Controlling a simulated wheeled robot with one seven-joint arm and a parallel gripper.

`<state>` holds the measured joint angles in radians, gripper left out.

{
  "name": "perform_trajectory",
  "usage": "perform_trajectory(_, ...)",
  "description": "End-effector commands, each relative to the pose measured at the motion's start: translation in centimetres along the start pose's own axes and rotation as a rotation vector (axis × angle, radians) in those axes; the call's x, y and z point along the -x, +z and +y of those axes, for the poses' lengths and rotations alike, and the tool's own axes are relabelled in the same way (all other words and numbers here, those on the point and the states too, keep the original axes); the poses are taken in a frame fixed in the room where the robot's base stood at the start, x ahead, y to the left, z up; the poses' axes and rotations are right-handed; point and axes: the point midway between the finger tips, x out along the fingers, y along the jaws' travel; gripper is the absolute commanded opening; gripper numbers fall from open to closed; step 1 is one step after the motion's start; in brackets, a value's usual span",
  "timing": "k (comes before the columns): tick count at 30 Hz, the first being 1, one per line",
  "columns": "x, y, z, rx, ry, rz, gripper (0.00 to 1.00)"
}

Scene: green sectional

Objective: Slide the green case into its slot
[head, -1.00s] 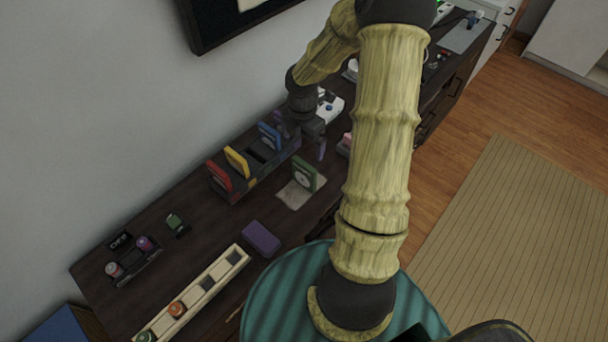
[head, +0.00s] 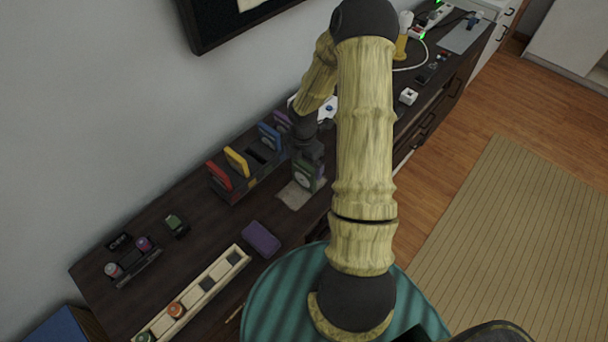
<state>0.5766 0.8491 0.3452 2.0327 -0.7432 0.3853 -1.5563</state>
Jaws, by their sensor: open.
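The green case (head: 304,177) stands upright on a pale square mat (head: 291,197) in front of the rack. My gripper (head: 311,168) is at the case, coming down from above and behind it. Its jaws are open, and the fingers partly hide the case; I cannot tell whether they touch it. The dark slotted rack (head: 236,191) stands behind and to the left, with a red case (head: 219,176), a yellow case (head: 237,161) and a blue case (head: 270,136) upright in it. An empty dark slot (head: 256,155) shows between yellow and blue. A purple case (head: 283,121) is at the far end.
A purple block (head: 261,238) and a long cream tray (head: 205,286) lie nearer the front edge. A small green object (head: 176,225) and a dark holder (head: 134,267) are at the left. A white cube (head: 408,96) and cables lie at the far right. The wall runs close behind the rack.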

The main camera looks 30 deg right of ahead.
Motion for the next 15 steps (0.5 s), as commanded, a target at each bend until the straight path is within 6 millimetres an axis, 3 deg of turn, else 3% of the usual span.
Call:
perform_trajectory(7, -3.6, 0.0, -0.2, 0.003, -0.001, 0.001, 1.00)
perform_trajectory(15, -4.2, 0.1, -0.2, 0.001, 0.001, 0.000, 1.00)
